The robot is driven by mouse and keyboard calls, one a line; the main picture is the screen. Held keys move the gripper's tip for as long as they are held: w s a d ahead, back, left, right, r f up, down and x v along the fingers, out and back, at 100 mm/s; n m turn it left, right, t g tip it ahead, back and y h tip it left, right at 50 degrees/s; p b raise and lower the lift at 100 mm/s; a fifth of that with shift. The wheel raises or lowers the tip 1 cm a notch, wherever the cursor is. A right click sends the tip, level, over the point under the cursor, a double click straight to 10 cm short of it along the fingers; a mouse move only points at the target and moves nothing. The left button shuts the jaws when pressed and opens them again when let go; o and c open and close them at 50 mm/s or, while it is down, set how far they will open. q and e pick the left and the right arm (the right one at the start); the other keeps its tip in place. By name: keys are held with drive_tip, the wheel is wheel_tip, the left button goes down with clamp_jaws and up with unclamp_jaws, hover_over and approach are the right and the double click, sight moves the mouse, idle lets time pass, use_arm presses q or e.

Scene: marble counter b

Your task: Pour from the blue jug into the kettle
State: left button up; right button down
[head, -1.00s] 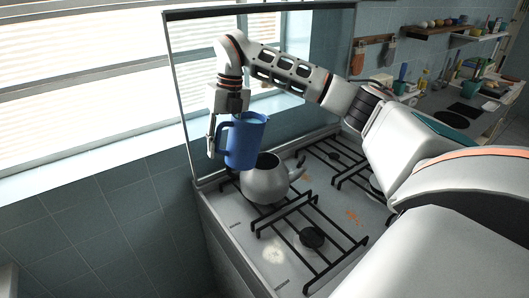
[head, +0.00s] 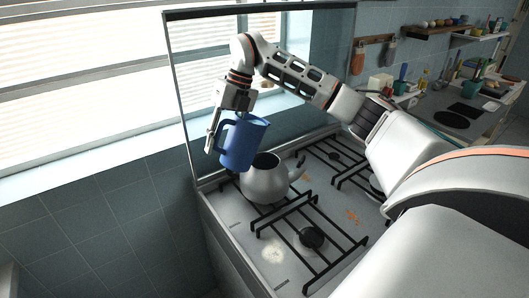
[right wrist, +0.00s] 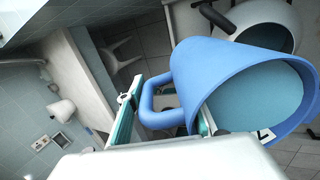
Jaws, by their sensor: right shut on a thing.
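The blue jug (head: 244,143) hangs above and to the left of the kettle in the head view, its top leaning right towards it. My right gripper (head: 213,142) is shut on the jug's handle. In the right wrist view the handle (right wrist: 150,104) lies between the fingers of my right gripper (right wrist: 166,118), and a teal surface shows inside the jug (right wrist: 215,65). The grey kettle (head: 266,184) stands upright on the stove, its dark top opening uncovered and its spout to the right. The kettle (right wrist: 292,22) also shows partly behind the jug. No stream is visible. My left gripper is out of view.
The stove (head: 237,232) has black grates (head: 290,236) around the kettle and a raised glass panel (head: 185,95) behind it. A window (head: 80,90) is at the left. A counter with several kitchen items (head: 465,115) is at the far right.

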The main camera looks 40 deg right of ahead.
drive_tip(key=shift+d, duration=0.2)
drive_tip(key=shift+w+a+y, duration=0.1)
drive_tip(key=shift+a+y, duration=0.05)
drive_tip(key=shift+y, duration=0.15)
drive_tip(key=shift+f, duration=0.15)
drive_tip(key=shift+y, duration=0.3)
drive_tip(key=shift+f, duration=0.1)
idle(0.4)
